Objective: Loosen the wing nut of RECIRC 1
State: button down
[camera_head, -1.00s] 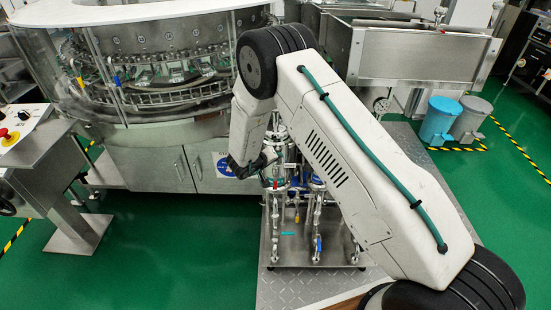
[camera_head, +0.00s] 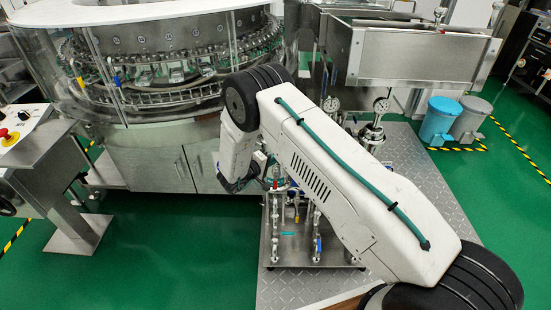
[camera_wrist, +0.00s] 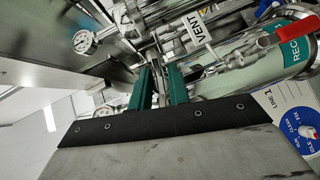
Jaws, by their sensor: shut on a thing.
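In the wrist view, my gripper (camera_wrist: 160,88) has its two green fingers close together on a narrow metal part between them. This is probably the wing nut, but its wings are mostly hidden by the fingers. A steel housing with a green band (camera_wrist: 293,58) reading "REC…" lies just to the right; the rest of its label is cut off. In the head view, my dark wrist (camera_head: 237,180) is low beside the steel pipe skid (camera_head: 310,247), and the fingertips are too small to make out.
A round status sign (camera_wrist: 303,130) is at the right. The rotary washer (camera_head: 150,100) stands behind the skid. Green floor is clear at the left front.

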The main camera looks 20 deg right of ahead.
jog(key=shift+w+a+r, duration=0.1)
jog(key=shift+w, duration=0.05)
jog(key=c, duration=1.5)
grip_release()
jog(key=shift+c, duration=0.2)
jog(key=v, duration=0.7)
jog(key=shift+s+a, duration=0.25)
jog(key=shift+a, duration=0.1)
